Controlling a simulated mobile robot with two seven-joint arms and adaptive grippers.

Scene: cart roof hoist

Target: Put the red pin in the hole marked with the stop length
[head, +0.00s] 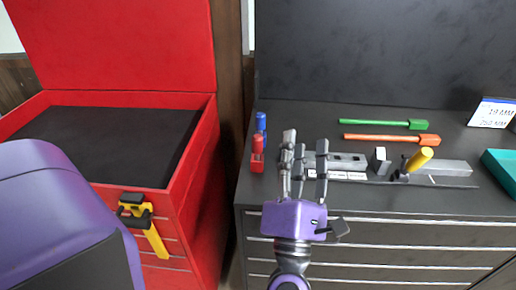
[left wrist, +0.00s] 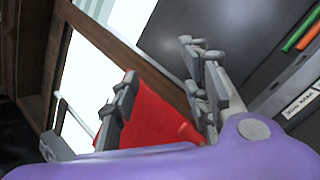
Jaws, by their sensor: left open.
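A red pin (head: 257,153) stands at the left end of the dark bench top, in front of a blue pin (head: 261,125). A grey metal bar fixture (head: 345,160) with dark holes lies right of it; its hole marks are too small to read. My left gripper (head: 306,160) is open, its fingers in front of the fixture's left end and right of the red pin. The left wrist view shows its spread fingers (left wrist: 165,105) with a red shape behind them; I cannot tell what that shape is. A card (head: 493,112) at the back right seems to read 250 MM. My right gripper is not in view.
A green tool (head: 385,124) and an orange tool (head: 390,138) lie behind the fixture. A yellow handle (head: 418,158) sticks up at its right part. A teal tray (head: 500,170) is at the right edge. An open red cart (head: 195,160) stands left of the bench.

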